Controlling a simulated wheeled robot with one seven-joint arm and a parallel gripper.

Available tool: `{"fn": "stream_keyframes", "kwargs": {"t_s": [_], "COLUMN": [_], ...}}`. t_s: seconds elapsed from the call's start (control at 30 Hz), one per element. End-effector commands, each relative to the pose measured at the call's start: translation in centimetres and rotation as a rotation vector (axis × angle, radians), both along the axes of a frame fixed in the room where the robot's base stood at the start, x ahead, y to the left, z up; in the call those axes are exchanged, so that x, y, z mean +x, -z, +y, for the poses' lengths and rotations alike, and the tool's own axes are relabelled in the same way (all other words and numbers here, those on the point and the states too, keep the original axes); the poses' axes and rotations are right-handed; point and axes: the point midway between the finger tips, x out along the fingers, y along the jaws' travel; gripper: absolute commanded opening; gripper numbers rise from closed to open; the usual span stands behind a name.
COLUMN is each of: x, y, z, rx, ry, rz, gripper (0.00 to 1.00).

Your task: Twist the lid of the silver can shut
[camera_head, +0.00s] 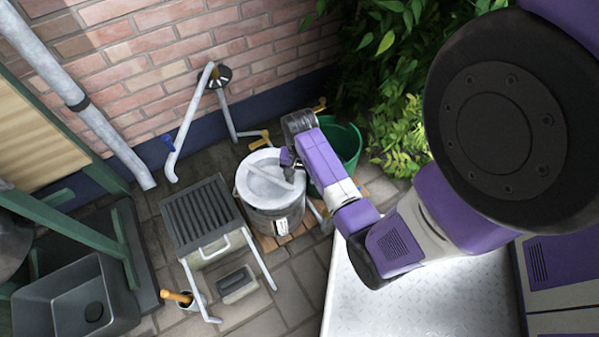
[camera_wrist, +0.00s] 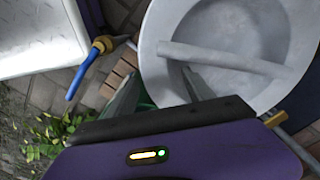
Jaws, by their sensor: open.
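The silver can (camera_head: 270,208) stands upright on a wooden pallet near the brick wall. Its round lid (camera_head: 262,176) lies on top, with a raised bar handle (camera_head: 284,178) across it. In the wrist view the lid (camera_wrist: 262,30) fills the upper right, and its bar handle (camera_wrist: 225,58) runs across it. My gripper (camera_head: 290,165) is at the right part of the lid, by the bar's end. In the wrist view my gripper (camera_wrist: 160,85) is open, its two fingers apart at the lid's near-left rim. I cannot tell whether a finger touches the bar.
A green bucket (camera_head: 345,143) stands right behind the can. A slatted stand (camera_head: 202,215) is close on its left, and a grey sink (camera_head: 75,300) is farther left. A white metal surface (camera_head: 395,300) is at front right. Leafy plants (camera_head: 400,130) fill the back right.

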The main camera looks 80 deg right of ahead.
Motion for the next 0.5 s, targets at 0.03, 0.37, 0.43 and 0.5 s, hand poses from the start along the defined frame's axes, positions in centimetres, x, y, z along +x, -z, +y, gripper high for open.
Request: {"fn": "stream_keyframes", "kwargs": {"t_s": [0.03,0.37,0.43,0.5], "x": [-0.04,-0.01,-0.01,-0.01], "y": [0.76,1.46,1.45,1.45], "z": [0.00,-0.04,-0.04,-0.03], "rx": [0.001,-0.001,-0.001,-0.001], "ry": [0.001,0.000,0.000,0.000], "rz": [0.001,0.000,0.000,0.000], "gripper": [0.61,0.61,0.61,0.55]}}
